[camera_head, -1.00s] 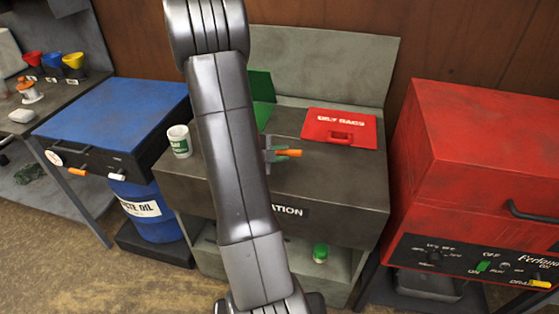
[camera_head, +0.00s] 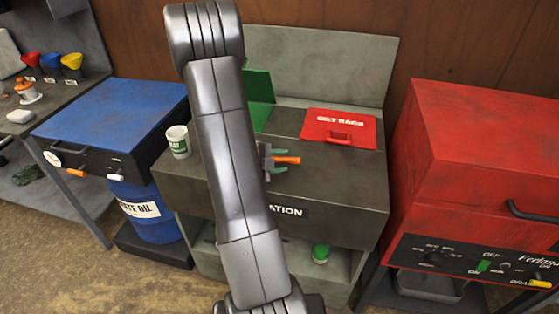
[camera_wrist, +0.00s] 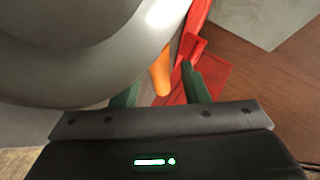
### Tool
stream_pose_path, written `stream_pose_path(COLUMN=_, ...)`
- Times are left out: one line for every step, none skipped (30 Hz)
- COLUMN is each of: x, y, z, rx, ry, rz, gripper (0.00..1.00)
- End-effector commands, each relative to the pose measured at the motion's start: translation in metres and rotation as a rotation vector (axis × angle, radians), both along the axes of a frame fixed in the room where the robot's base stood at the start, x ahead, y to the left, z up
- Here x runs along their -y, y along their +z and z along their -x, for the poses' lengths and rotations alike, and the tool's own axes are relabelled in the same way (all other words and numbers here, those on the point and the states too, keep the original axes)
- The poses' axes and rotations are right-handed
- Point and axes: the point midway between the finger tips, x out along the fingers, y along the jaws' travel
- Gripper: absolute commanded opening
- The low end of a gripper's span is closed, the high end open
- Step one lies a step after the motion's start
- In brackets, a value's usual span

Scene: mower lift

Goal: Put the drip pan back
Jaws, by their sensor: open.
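A dark shallow tray (camera_head: 428,287), seemingly the drip pan, sits low under the red machine at the right. My gripper (camera_head: 281,159) is above the front part of the grey workstation, left of the tray and higher. Its green fingers are spread open. An orange rod-like piece (camera_head: 289,160) shows between the fingers; the wrist view shows it too (camera_wrist: 160,76). I cannot tell what it belongs to or whether the fingers touch it. A grey rounded surface hides the upper left of the wrist view.
The red machine (camera_head: 480,150) stands at the right. The grey workstation (camera_head: 340,190) carries a red oily-rags lid (camera_head: 340,127) and a white-green can (camera_head: 178,141). A green-capped container (camera_head: 320,253) is on its lower shelf. A blue cabinet (camera_head: 110,105) stands left, above a blue drum (camera_head: 150,222).

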Motion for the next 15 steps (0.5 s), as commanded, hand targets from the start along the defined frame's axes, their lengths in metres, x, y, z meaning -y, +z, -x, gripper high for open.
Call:
stream_pose_path(x=0.000, y=0.003, z=0.000, rx=0.000, ry=0.000, rz=0.000, gripper=0.41)
stream_pose_path(x=0.000, y=0.005, z=0.000, rx=0.000, ry=0.000, rz=0.000, gripper=0.41)
stream_pose_path(x=-0.004, y=0.005, z=0.002, rx=0.001, ry=0.002, rz=0.000, gripper=0.41)
stream_pose_path(x=-0.008, y=0.006, z=0.004, rx=0.001, ry=0.001, rz=0.000, gripper=0.41)
stream_pose_path(x=-0.011, y=0.008, z=0.006, rx=0.003, ry=0.002, rz=-0.001, gripper=0.41)
stream_pose_path(x=-0.018, y=0.012, z=0.010, rx=0.004, ry=0.004, rz=-0.001, gripper=0.41)
stream_pose_path(x=-0.022, y=0.014, z=0.013, rx=0.003, ry=0.003, rz=-0.002, gripper=0.41)
stream_pose_path(x=-0.027, y=0.016, z=0.016, rx=0.003, ry=0.004, rz=-0.001, gripper=0.41)
stream_pose_path(x=-0.034, y=0.020, z=0.021, rx=0.003, ry=0.004, rz=-0.001, gripper=0.41)
stream_pose_path(x=-0.040, y=0.023, z=0.024, rx=0.002, ry=0.005, rz=-0.001, gripper=0.41)
stream_pose_path(x=-0.045, y=0.026, z=0.027, rx=0.003, ry=0.005, rz=-0.001, gripper=0.41)
stream_pose_path(x=-0.052, y=0.029, z=0.031, rx=0.004, ry=0.005, rz=-0.002, gripper=0.41)
stream_pose_path(x=-0.057, y=0.032, z=0.034, rx=0.004, ry=0.005, rz=-0.002, gripper=0.41)
stream_pose_path(x=-0.061, y=0.034, z=0.038, rx=0.002, ry=0.004, rz=-0.001, gripper=0.41)
stream_pose_path(x=-0.067, y=0.037, z=0.041, rx=0.002, ry=0.004, rz=0.000, gripper=0.41)
